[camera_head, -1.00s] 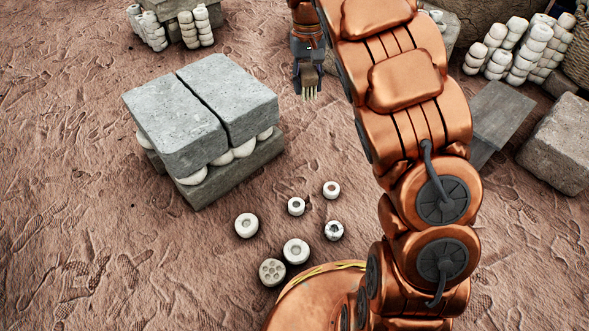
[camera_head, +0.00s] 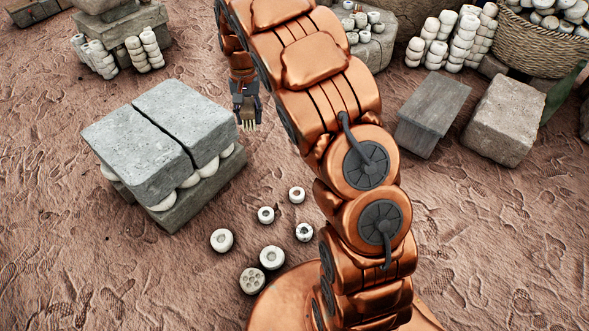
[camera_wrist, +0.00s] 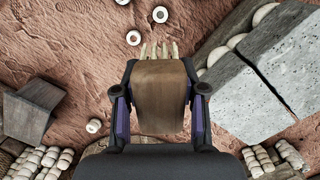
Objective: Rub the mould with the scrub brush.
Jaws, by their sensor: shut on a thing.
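My gripper (camera_head: 245,108) is shut on the scrub brush (camera_head: 249,125), which has a brown wooden body and pale bristles. The brush also shows in the wrist view (camera_wrist: 160,97), between the two fingers, bristles pointing away from the palm. It is held in the air, just right of the stacked slabs. Several small round white pieces lie on the ground nearer my base. One has several holes in its top (camera_head: 252,281), and another has dark marks (camera_head: 304,232). I cannot tell for sure which is the mould. The brush touches none of them.
Two grey slabs (camera_head: 155,125) rest on round pieces over a lower block, left of my gripper. Grey blocks (camera_head: 432,112) and (camera_head: 503,120), stacks of white pieces (camera_head: 455,40) and a basket (camera_head: 545,38) stand right and behind. Bare ground lies around the round pieces.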

